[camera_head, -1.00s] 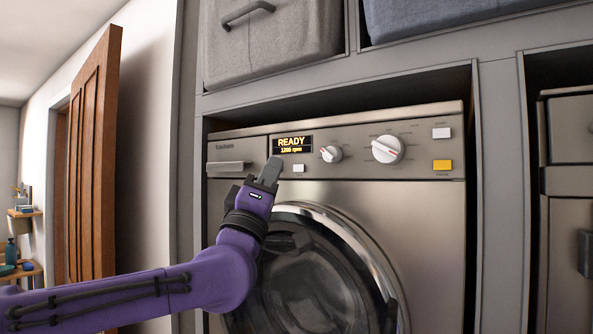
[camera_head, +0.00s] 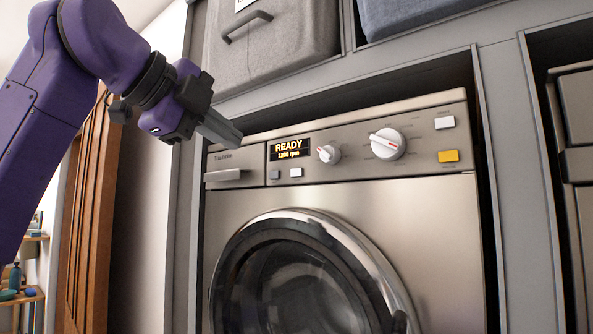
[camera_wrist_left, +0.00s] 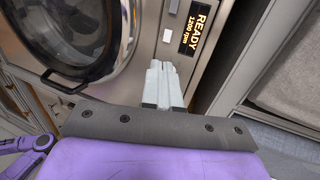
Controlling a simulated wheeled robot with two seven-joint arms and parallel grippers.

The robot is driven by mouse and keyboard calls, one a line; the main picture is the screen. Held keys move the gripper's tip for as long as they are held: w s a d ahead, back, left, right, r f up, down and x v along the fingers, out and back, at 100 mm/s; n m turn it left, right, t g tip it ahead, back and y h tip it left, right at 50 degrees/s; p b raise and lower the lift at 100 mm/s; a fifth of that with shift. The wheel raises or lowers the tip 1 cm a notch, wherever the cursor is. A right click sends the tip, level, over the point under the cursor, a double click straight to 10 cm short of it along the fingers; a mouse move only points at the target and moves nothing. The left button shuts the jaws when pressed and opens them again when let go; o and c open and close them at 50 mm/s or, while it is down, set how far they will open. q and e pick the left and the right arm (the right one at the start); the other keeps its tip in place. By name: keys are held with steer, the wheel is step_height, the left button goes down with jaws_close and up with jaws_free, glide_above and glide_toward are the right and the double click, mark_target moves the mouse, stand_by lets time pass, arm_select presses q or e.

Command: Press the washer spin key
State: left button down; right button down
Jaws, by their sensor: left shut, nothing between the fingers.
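The washer (camera_head: 400,225) has a steel front with a lit display (camera_head: 289,148) reading READY, 1200 rpm. Under the display are two small keys, a greyish one (camera_head: 274,174) and a white one (camera_head: 296,172). Their labels are too small to read, so I cannot tell which is the spin key. My left gripper (camera_head: 236,138) is shut and empty, its tips in front of the panel's upper left, left of the display. The left wrist view shows its fingers (camera_wrist_left: 164,82) with the display (camera_wrist_left: 196,28) and a key (camera_wrist_left: 168,36) beyond. My right gripper is not in view.
The panel also has a small dial (camera_head: 329,154), a large dial (camera_head: 387,144), a white key (camera_head: 445,122) and a yellow key (camera_head: 448,156). The drawer handle (camera_head: 226,175) and round door (camera_head: 310,270) stick out. Cabinet walls frame the washer; a fabric bin (camera_head: 275,45) sits above.

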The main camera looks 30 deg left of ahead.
arm_select(q)
steer(key=p, duration=0.4)
glide_toward(296, 173)
steer(key=x, duration=0.6)
steer(key=shift+w+f, duration=0.1)
steer(key=shift+w, duration=0.15)
